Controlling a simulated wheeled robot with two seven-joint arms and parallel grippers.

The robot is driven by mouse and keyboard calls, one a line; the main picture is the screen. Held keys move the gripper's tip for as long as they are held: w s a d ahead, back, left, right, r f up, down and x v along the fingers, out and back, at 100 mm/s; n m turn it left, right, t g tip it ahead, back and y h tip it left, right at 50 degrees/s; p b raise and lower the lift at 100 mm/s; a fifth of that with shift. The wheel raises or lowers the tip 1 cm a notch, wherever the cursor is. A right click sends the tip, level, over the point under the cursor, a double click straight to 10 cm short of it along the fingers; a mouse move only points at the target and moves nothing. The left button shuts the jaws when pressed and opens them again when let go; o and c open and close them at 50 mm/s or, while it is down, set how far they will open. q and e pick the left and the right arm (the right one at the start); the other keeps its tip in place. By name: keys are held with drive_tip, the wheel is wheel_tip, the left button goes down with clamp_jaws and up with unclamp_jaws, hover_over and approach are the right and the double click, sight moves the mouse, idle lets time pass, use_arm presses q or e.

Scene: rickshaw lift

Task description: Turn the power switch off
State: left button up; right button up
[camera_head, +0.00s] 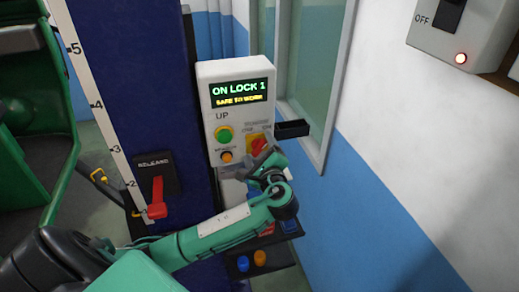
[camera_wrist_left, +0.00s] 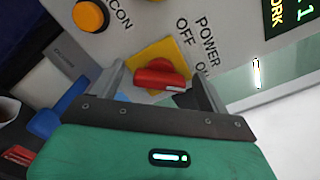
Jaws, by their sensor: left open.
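The power switch (camera_head: 258,144) is a red rotary knob on a yellow plate, on the right of a white control box (camera_head: 236,95). In the left wrist view the red knob (camera_wrist_left: 160,77) carries a white mark at its right end, on the side of the ON label; the OFF label (camera_wrist_left: 186,42) is above it. My left gripper (camera_head: 264,158) is at the plate, its arm partly covering the box's lower part. In the wrist view its open fingers (camera_wrist_left: 158,90) stand on either side of the knob, with gaps visible. My right gripper is not in view.
A green UP button (camera_head: 223,134) and an orange button (camera_head: 226,156) are left of the switch. A black tray (camera_head: 292,128) juts out at right. A red release lever (camera_head: 157,197) is on the blue column.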

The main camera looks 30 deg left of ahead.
use_arm(q)
drive_tip(key=shift+c, duration=0.2)
drive_tip(key=c, duration=1)
drive_tip(key=shift+o, duration=0.3)
drive_tip(key=shift+f+n+b, duration=0.25)
drive_tip(key=shift+n+b, duration=0.55)
drive_tip(key=shift+b, duration=0.3)
drive_tip(key=n+b, duration=0.9)
drive_tip(key=b, duration=0.1)
drive_tip(key=shift+f+n, duration=0.35)
drive_tip(key=shift+n, duration=0.05)
drive_tip(key=n+b, duration=0.2)
drive_tip(key=shift+n+b, duration=0.4)
drive_tip(key=shift+r+n+b, duration=0.1)
drive_tip(key=shift+n+b, duration=0.5)
drive_tip(key=shift+n, duration=0.2)
drive_tip(key=o, duration=1)
drive_tip(key=shift+r, duration=0.1)
